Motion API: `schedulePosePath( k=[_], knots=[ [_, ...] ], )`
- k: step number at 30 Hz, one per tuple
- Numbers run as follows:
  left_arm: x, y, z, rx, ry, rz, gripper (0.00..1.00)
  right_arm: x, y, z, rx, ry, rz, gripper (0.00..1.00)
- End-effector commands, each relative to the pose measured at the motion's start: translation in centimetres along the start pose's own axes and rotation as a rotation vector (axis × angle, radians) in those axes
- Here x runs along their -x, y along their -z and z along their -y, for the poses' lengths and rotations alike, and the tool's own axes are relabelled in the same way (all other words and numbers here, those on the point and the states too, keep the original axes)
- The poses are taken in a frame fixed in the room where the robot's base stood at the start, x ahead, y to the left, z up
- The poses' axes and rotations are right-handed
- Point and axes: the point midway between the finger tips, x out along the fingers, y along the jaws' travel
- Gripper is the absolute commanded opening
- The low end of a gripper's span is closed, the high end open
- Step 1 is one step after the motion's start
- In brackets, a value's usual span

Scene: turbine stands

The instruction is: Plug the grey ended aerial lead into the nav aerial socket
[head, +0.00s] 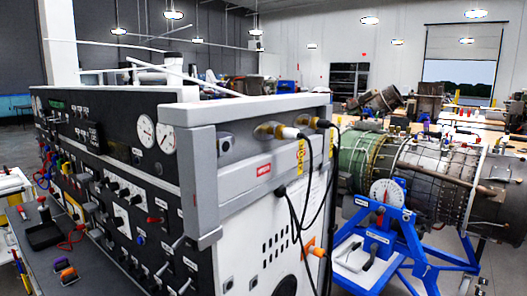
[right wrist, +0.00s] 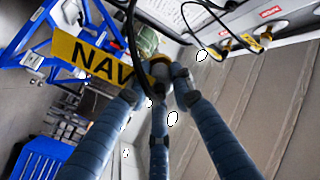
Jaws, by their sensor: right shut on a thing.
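My right gripper (right wrist: 158,82) has its blue padded fingers closed together around a black lead (right wrist: 131,38) in the right wrist view. A yellow tag reading NAV (right wrist: 92,62) hangs beside the fingertips. In the head view, brass sockets (head: 266,130) stick out of the grey side panel of the console. My grippers do not show in the head view.
The instrument console (head: 115,140) fills the left of the head view. A turbine (head: 430,175) on a blue stand (head: 385,245) is close at the right. Black leads hang down the white side panel (head: 255,240). An orange part (head: 312,248) shows low by that panel.

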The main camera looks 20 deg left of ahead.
Motion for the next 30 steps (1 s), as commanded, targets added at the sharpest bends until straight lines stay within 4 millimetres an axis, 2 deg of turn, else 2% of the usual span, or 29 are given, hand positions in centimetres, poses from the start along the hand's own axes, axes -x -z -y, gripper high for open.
schedulePosePath(
  k=[1,6,12,15,18,22,25,30],
  knots=[
    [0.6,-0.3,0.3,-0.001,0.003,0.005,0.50,-2.6,1.4,2.1,0.008,0.056,0.012,0.00],
    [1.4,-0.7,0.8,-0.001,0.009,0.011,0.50,-8.8,3.8,8.7,0.013,0.224,0.112,0.00],
    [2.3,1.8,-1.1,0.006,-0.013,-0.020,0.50,-13.7,7.7,17.4,0.014,0.428,0.236,0.00],
    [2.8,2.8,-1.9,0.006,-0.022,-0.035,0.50,-15.2,10.3,22.3,0.015,0.535,0.299,0.00],
    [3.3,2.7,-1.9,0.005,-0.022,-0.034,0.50,-15.9,13.2,27.2,0.012,0.642,0.361,0.00],
    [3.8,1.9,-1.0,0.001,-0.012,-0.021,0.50,-15.6,16.4,32.3,0.009,0.751,0.426,0.00],
    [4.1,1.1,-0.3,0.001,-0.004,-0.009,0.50,-15.0,18.2,34.9,0.006,0.807,0.460,0.00],
    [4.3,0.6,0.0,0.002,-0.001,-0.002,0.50,-14.3,19.7,37.0,0.003,0.852,0.487,0.00]
  ],
)
